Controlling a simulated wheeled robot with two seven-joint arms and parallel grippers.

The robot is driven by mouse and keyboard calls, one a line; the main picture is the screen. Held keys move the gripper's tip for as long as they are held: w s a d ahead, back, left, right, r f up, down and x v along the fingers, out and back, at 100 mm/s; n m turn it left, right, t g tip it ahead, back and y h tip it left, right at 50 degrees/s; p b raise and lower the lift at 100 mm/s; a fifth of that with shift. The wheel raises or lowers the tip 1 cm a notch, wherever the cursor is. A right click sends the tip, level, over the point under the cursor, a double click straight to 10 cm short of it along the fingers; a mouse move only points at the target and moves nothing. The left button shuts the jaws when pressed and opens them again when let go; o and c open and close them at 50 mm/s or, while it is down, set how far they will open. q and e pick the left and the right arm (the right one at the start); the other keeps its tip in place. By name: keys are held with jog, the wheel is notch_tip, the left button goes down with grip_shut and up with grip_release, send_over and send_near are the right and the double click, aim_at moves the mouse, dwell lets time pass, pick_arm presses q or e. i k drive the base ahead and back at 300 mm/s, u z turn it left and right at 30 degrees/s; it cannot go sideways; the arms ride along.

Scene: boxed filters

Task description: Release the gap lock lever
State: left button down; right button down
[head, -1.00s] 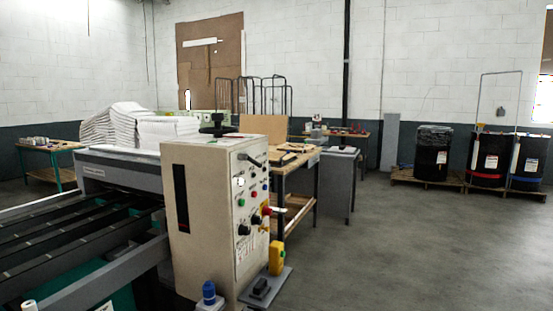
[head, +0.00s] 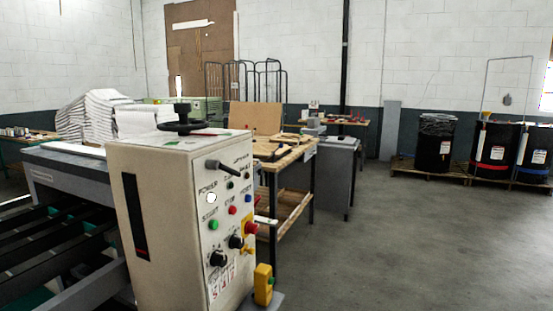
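A cream control cabinet (head: 165,215) stands at the left centre of the head view. A dark lever (head: 227,167) with a rounded end sticks out near the top of its right-hand panel; I cannot read a label that names it as the gap lock lever. Below it are a white lamp, green, red and blue buttons, black knobs and a red knob (head: 250,228) on yellow. A black handwheel (head: 186,120) sits on top of the cabinet. Neither of my grippers is in view.
A roller conveyor (head: 62,245) and stacked white filters (head: 92,117) are to the left. A wooden workbench (head: 285,160) stands behind the cabinet. Drums (head: 433,147) stand on a pallet at the back right. A yellow box (head: 263,284) is at the cabinet's foot. The floor at right is clear.

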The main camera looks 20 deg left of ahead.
aim_at(215, 165)
jog(key=u, duration=0.35)
jog(key=i, duration=0.85)
jog(key=u, duration=0.6)
